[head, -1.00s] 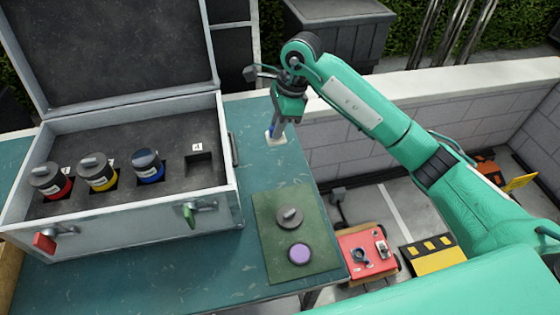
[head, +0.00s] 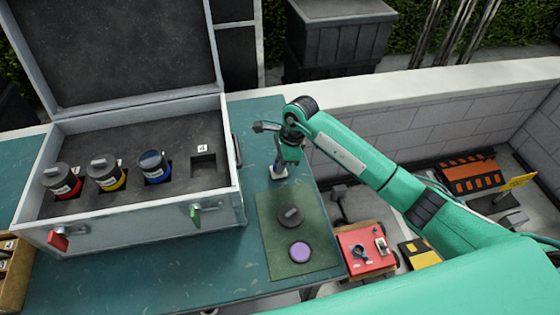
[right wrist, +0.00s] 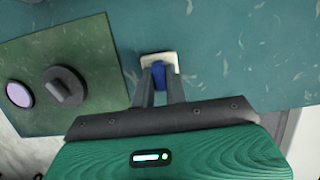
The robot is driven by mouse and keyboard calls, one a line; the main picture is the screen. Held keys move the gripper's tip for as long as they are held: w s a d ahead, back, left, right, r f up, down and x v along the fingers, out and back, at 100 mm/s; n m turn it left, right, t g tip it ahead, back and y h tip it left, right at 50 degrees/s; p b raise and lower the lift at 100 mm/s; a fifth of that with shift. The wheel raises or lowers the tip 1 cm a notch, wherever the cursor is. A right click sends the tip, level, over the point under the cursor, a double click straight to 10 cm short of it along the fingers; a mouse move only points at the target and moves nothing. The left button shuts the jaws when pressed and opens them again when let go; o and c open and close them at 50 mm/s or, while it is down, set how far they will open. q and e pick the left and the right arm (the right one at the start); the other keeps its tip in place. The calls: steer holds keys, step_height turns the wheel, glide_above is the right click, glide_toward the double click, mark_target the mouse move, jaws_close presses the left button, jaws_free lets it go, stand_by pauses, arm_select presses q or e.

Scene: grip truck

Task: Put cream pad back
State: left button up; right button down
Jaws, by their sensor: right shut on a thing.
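The cream pad (head: 279,173) is a small cream square with a blue grip (right wrist: 158,72) on top. My right gripper (head: 279,160) is shut on the blue grip, and the fingers also show in the right wrist view (right wrist: 160,85). The pad is just beyond the far edge of the green mat (head: 270,238), over the teal table (head: 258,115). I cannot tell whether it touches the table. My left gripper is not in view.
A grey lens-like piece (head: 290,215) and a purple disc (head: 299,251) lie on the mat. The open case (head: 130,225) at left holds red, yellow and blue-banded canisters beside an empty square slot (head: 203,167). A wooden box (head: 14,270) stands at the left edge.

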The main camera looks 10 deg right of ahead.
steer(key=shift+f+b, duration=0.2)
steer(key=shift+b, duration=0.1)
steer(key=c, duration=1.4)
jaws_free()
steer(key=shift+r, duration=0.1)
steer(key=shift+r+p, duration=0.2)
steer(key=shift+p, duration=0.15)
steer(key=shift+d+r, duration=0.1)
steer(key=shift+r, duration=0.2)
steer(key=b+v, duration=0.2)
steer(key=v, duration=0.9)
steer(key=shift+r+b, duration=0.15)
steer(key=shift+b, duration=0.25)
